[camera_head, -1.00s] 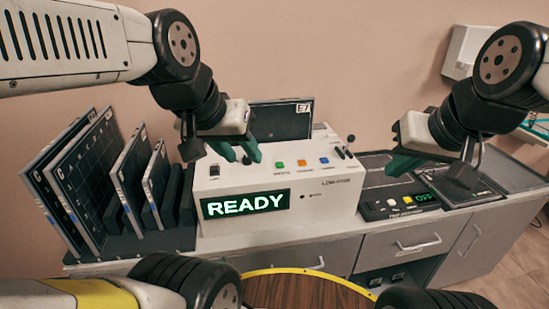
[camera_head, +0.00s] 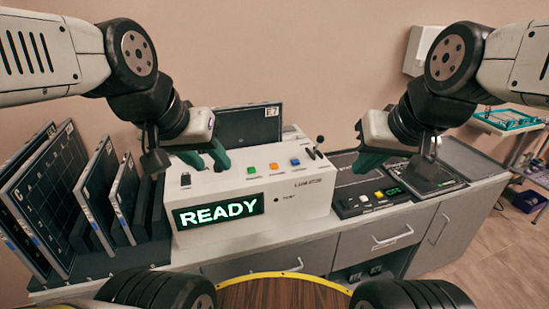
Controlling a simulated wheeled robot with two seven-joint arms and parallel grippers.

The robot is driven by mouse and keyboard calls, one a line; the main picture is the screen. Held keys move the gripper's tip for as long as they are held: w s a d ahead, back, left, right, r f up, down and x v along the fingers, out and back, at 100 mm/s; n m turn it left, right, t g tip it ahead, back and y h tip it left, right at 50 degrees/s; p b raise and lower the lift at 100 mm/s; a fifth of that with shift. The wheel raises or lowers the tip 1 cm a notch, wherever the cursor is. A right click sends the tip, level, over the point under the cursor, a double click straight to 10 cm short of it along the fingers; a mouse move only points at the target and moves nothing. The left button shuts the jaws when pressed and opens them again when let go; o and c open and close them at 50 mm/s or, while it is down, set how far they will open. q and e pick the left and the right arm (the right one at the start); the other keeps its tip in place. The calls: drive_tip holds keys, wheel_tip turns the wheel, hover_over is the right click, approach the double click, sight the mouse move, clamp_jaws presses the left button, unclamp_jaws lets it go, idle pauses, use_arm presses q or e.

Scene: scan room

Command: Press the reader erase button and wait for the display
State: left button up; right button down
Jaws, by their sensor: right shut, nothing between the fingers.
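The reader (camera_head: 285,215) is a white box on the counter. My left gripper (camera_head: 206,159), with green fingers apart and empty, is over the left rear of the reader's top, left of the green button. My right gripper (camera_head: 370,161) is shut and empty, right of the reader and above the low black unit.
Dark plates stand in a rack (camera_head: 150,240) left of the reader. A plate marked E7 (camera_head: 250,124) stands upright at the reader's back. The black unit (camera_head: 368,203) on the right has small buttons and a lit green display. A white box (camera_head: 419,50) hangs on the wall.

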use_arm(q)
clamp_jaws()
idle(1.8)
